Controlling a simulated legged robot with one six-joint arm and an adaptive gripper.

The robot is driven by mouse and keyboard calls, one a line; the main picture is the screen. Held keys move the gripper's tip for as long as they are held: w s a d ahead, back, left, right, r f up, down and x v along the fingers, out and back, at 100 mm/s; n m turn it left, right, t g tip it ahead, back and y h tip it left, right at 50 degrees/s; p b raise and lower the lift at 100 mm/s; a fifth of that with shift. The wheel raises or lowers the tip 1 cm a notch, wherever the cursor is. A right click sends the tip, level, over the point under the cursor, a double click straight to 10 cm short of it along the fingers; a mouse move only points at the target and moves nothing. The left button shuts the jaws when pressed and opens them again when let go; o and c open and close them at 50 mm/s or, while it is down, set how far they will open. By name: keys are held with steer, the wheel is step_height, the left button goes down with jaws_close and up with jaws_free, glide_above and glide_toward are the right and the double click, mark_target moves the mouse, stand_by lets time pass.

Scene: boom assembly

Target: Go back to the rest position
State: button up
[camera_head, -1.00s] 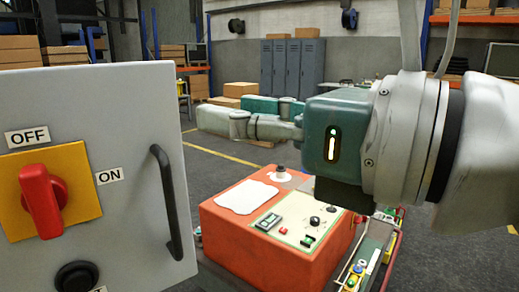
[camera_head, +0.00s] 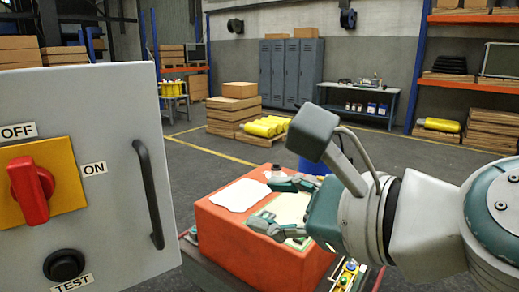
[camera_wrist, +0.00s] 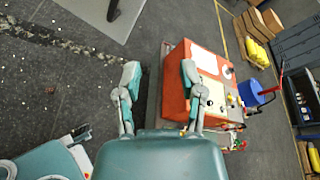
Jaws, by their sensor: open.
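My gripper (camera_head: 275,205) is open and empty in front of the orange control box in the head view. Its two fingers are spread and point left, toward the grey panel. In the wrist view my gripper (camera_wrist: 160,85) shows both fingers apart with dark floor and the box's edge between and beyond them. The orange box (camera_head: 235,240) has a white sheet and a pale control plate on top, partly hidden by my gripper. It also shows in the wrist view (camera_wrist: 208,62).
A grey panel (camera_head: 100,110) with a red switch (camera_head: 30,190), a black handle (camera_head: 149,195) and a black button (camera_head: 64,265) stands close at left. Boxes, yellow sacks (camera_head: 264,127), lockers and shelves stand farther back. Open floor lies behind the orange box.

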steer(key=d+f+n+g+h, duration=0.2)
steer(key=d+f+n+h, duration=0.3)
steer(key=f+n, duration=0.5)
steer(key=d+f+n+g+h, duration=0.2)
steer(key=d+f+n+h, duration=0.3)
steer(key=f, duration=1.2)
steer(key=d+n, duration=0.4)
steer(key=shift+s+f+n+h, duration=0.2)
steer(key=shift+f+n+h, duration=0.1)
steer(key=shift+n, duration=0.1)
steer(key=shift+a, duration=0.15)
